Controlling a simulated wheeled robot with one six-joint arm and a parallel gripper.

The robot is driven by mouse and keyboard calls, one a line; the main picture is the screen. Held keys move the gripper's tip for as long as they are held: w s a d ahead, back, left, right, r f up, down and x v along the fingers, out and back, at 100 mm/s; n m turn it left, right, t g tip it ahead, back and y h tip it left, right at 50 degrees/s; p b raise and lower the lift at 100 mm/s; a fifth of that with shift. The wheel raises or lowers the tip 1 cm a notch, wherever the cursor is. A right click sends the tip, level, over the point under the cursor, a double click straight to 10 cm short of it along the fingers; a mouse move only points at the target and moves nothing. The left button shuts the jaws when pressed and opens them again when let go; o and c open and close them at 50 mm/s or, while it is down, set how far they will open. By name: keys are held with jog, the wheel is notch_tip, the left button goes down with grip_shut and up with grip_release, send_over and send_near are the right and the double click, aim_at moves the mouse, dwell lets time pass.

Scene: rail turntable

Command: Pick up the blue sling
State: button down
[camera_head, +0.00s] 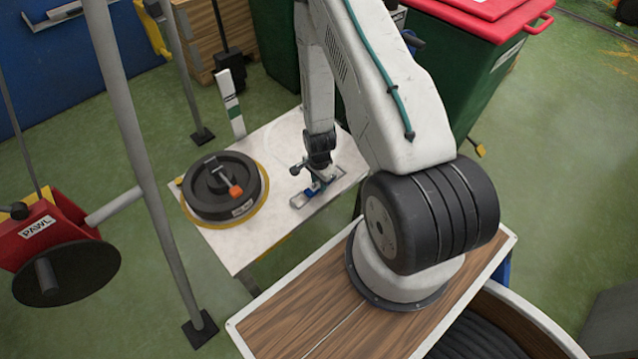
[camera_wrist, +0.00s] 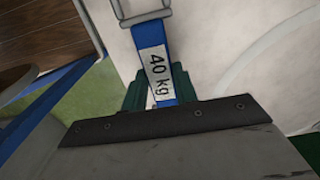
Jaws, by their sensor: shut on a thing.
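The blue sling (camera_head: 314,188) lies at the right part of the white table top (camera_head: 222,238), with metal frames at its ends. In the wrist view the blue sling (camera_wrist: 148,32) has a white "40 kg" label and a metal buckle at the top edge. My gripper (camera_head: 317,181) is low at the table. In the wrist view the green fingers of my gripper (camera_wrist: 159,90) are on both sides of the strap, shut on it. The strap's lower part is hidden behind the dark gripper plate. I cannot tell whether the sling touches the table.
A black round turntable (camera_head: 222,186) with an orange block stands left on the table. Behind it is a white and green post (camera_head: 230,103). A grey tripod leg (camera_head: 137,150) and a red "PAWL" box (camera_head: 42,232) stand at left. Bins (camera_head: 490,50) stand at back right.

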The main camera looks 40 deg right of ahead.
jog(key=shift+r, duration=0.4)
notch_tip(320, 180, up, 2)
jog(key=shift+r, duration=0.1)
jog(key=s+a+r, duration=0.1)
jog(key=s+a, duration=0.2)
jog(key=s, duration=1.2)
jog(key=shift+s+r, duration=0.25)
jog(key=shift+s, duration=0.1)
